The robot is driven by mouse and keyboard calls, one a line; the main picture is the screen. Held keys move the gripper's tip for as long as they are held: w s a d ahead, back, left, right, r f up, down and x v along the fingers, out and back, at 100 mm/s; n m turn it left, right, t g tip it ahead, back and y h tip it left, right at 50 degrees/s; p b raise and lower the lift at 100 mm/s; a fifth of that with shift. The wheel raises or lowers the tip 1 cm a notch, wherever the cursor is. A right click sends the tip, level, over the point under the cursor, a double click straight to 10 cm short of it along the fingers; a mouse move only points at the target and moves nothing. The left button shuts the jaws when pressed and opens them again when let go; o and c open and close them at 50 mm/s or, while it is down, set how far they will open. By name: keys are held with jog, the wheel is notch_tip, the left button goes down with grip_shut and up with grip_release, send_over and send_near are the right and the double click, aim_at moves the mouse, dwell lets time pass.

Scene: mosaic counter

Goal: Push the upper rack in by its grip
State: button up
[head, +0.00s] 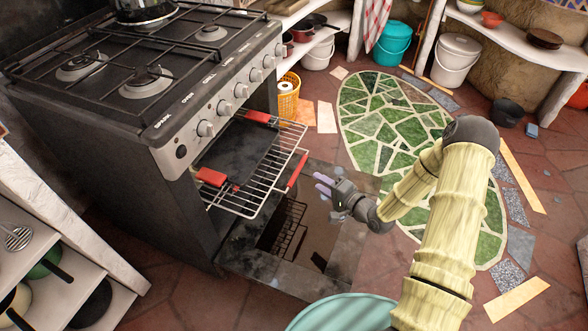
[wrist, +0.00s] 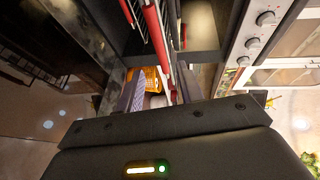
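The upper rack (head: 252,200) is a wire rack pulled partly out of the oven. Its red grip (head: 298,170) is on the front edge. A dark tray (head: 236,150) with red handles sits on the rack. My gripper (head: 322,186) is in front of the rack, close to the grip and a little apart from it in the head view. Its two fingers are parted and empty. In the wrist view my gripper (wrist: 157,92) shows a gap between the fingers, with a red bar (wrist: 156,35) ahead; I cannot tell whether it lies between the fingertips.
The oven door (head: 290,262) is folded down below the rack. The stove (head: 150,75) has knobs along its front edge. An orange basket (head: 288,103) stands beside the oven. A teal round object (head: 340,312) is at the bottom. The green mosaic floor (head: 385,120) is clear.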

jog(key=b+x, duration=0.3)
jog(key=x, duration=0.9)
jog(key=shift+a+f, duration=0.15)
jog(key=shift+f, duration=0.05)
jog(key=shift+w, duration=0.1)
jog(key=shift+c, duration=0.3)
grip_shut()
